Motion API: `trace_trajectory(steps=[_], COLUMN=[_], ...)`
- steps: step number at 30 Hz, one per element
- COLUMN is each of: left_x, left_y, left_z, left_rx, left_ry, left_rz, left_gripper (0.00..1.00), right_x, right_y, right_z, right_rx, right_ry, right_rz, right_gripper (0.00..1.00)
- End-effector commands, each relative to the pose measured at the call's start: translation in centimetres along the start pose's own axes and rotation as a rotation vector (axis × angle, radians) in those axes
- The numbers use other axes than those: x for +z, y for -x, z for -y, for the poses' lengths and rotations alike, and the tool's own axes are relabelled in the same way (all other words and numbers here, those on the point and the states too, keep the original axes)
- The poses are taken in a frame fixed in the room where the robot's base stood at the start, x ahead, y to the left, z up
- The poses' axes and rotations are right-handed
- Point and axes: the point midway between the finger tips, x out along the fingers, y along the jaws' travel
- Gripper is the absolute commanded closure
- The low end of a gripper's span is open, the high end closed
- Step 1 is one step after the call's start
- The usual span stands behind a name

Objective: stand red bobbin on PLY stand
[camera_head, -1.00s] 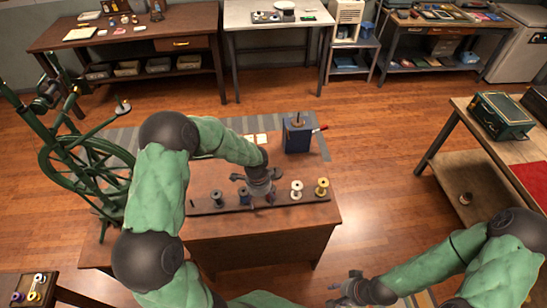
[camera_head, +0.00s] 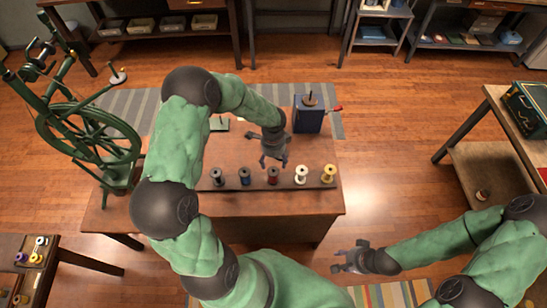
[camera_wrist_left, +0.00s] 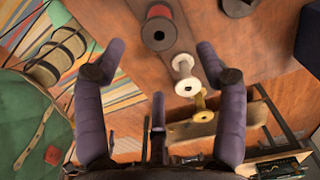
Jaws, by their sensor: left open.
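The red bobbin (camera_head: 273,175) stands in the middle of a row on a dark rack (camera_head: 287,185) at the table's near edge. It also shows near the top of the left wrist view (camera_wrist_left: 160,14). My left gripper (camera_head: 273,162) is open and empty, just beyond the red bobbin in the head view. In the left wrist view its spread fingers (camera_wrist_left: 160,62) are below the red bobbin. My right gripper (camera_head: 345,262) looks open and empty, off the table's near right side. I cannot read a PLY label; a small green stand (camera_head: 219,125) shows partly behind my left arm.
A dark bobbin (camera_head: 216,176), blue bobbin (camera_head: 245,177), white bobbin (camera_head: 301,174) and yellow bobbin (camera_head: 328,174) share the rack. A blue box (camera_head: 308,120) with spindle and red handle stands at the far right. A green spinning wheel (camera_head: 88,140) is left.

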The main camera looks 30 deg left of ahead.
Motion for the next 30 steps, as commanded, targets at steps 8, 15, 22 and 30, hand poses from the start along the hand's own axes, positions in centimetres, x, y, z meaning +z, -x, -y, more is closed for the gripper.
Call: trace_trajectory(steps=[8,15,22,30], left_x=[0.0,0.0,0.0,0.0], left_y=[-3.3,-5.7,-7.3,-7.4], left_z=[0.0,0.0,0.0,0.0], left_rx=[0.000,0.000,0.000,-0.001], left_ry=[0.001,0.001,0.001,0.001], left_rz=[0.001,0.001,0.000,0.000], left_gripper=[0.28,0.28,0.28,0.28], right_x=[-0.1,-0.1,-0.2,-0.2], right_y=[-2.3,-4.2,-5.4,-5.4], right_z=[-0.8,-1.5,-1.9,-1.9], right_rx=[0.000,0.000,0.000,0.000], right_ry=[0.000,0.000,0.000,0.000], right_rz=[0.000,0.000,0.000,0.000], right_gripper=[0.60,0.60,0.60,0.60])
